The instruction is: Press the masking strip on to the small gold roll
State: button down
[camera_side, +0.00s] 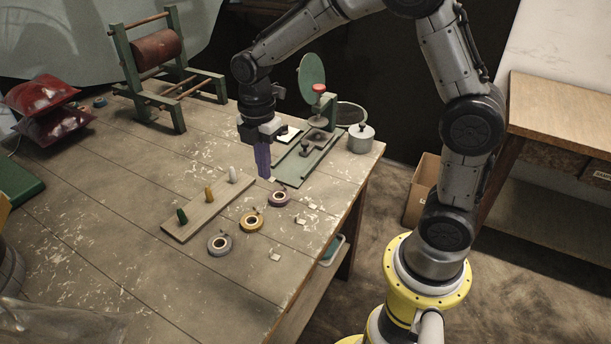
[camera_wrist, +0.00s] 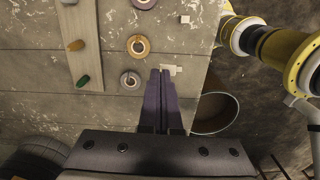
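The small gold roll (camera_side: 251,222) lies flat on the table between a grey roll (camera_side: 220,243) and a mauve roll (camera_side: 279,198). The gold roll (camera_wrist: 138,46) and grey roll (camera_wrist: 130,80) also show in the wrist view, left of my fingers. My gripper (camera_side: 265,177) points down with long purple fingers, above the table behind the mauve roll. In the wrist view my fingers (camera_wrist: 160,72) look closed together. I cannot tell which pale piece is the masking strip.
A board (camera_side: 197,221) with green, gold and white pegs lies left of the rolls. Small pale pieces (camera_side: 299,220) lie right of them. A green dispenser-like fixture (camera_side: 303,162) and a metal pot (camera_side: 361,138) stand behind. The table's right edge is close to the rolls.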

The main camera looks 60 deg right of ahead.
jog(key=w+f, duration=0.4)
jog(key=w, duration=0.1)
send_near(253, 214)
jog(key=shift+s+f, duration=0.1)
jog(key=shift+f, duration=2.8)
jog(key=shift+s+f, duration=0.1)
jog(key=shift+f, duration=0.4)
jog(key=c, duration=1.6)
grip_release()
jog(key=c, duration=0.6)
grip_release()
jog(key=shift+r, duration=0.1)
jog(key=shift+c, duration=0.2)
jog(key=shift+r, duration=3.05)
